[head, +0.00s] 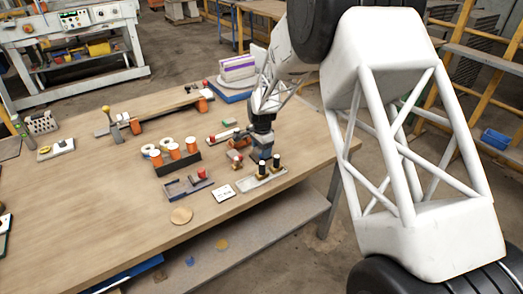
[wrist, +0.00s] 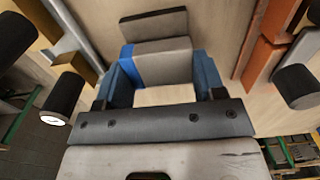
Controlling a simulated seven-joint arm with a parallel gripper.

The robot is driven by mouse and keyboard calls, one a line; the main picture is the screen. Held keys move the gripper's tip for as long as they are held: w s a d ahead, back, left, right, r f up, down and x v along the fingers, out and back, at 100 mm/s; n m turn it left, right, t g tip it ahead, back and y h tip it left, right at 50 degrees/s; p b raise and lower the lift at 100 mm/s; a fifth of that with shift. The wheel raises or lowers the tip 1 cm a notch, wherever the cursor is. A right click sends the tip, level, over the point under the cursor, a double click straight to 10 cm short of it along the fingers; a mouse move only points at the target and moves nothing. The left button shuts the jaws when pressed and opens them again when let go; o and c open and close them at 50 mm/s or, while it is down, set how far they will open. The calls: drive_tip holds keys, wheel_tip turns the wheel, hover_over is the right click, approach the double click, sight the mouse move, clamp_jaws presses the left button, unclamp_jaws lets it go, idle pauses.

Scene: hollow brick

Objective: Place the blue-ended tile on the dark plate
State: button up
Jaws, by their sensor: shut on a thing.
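My gripper (head: 263,153) is low over the right part of the wooden table, beyond two black-topped pegs. In the wrist view, my gripper (wrist: 166,72) has its blue fingers shut on the sides of a grey tile (wrist: 168,52) with a blue end strip (wrist: 128,66). A dark, flat-edged piece (wrist: 152,22) shows just beyond the tile; I cannot tell whether they touch. The head view does not show the tile clearly behind the fingers. A dark grey stepped piece (head: 186,188) lies on the table to the left; I cannot tell if it is the dark plate.
The pegs (head: 276,161) stand on a pale base close in front of my gripper. A red-topped brown block (head: 237,159) is close on its left. The table's left front is clear.

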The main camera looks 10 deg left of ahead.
drive_tip(key=shift+f, duration=0.3)
drive_tip(key=shift+f, duration=0.15)
drive_tip(key=o, duration=1)
drive_tip(key=shift+c, duration=0.2)
wheel_tip(320, 180, up, 12)
idle(0.7)
drive_tip(key=shift+r, duration=0.2)
